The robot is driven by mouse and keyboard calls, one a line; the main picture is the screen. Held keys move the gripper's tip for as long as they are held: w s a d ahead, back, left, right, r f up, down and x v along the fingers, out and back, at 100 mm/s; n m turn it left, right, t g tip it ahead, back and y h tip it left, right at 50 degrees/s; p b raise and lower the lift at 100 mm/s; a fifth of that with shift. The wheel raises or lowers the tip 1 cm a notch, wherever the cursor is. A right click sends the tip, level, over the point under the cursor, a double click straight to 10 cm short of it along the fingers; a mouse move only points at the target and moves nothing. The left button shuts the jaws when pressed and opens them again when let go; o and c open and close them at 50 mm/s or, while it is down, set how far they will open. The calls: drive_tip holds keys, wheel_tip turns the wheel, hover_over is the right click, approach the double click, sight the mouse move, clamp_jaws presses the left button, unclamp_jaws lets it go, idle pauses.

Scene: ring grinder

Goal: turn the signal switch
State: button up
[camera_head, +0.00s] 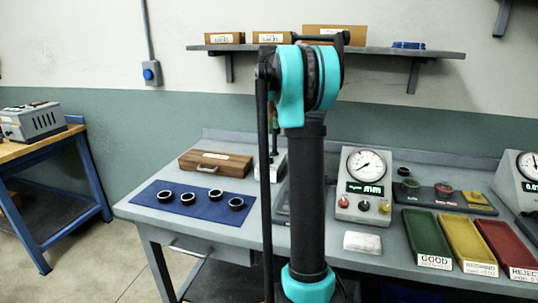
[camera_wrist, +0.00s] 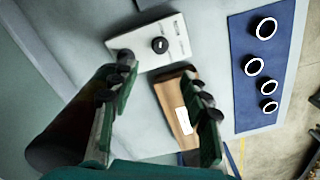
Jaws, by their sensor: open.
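In the wrist view, a pale box with a black round knob (camera_wrist: 160,45), which looks like the signal switch, lies just beyond my fingertips. A small light mark shows on the knob. My gripper (camera_wrist: 158,68) is open, with one finger to each side of the knob's line and nothing between them. The left fingertip overlaps the box's edge in the picture; I cannot tell whether it touches. In the head view, the pale box is mostly hidden behind my arm, right of the wooden case (camera_head: 215,163).
A blue mat (camera_head: 165,205) with several dark rings lies on the bench. A gauge unit (camera_head: 363,190) with coloured knobs stands right of my arm. Green, yellow and red trays (camera_head: 426,238) sit at the right front. A shelf (camera_head: 380,51) with boxes hangs above.

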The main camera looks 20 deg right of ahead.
sight(270, 156)
wheel_tip(270, 156, down, 14)
drive_tip(key=shift+r, duration=0.25)
drive_tip(key=shift+c, duration=0.4)
clamp_jaws()
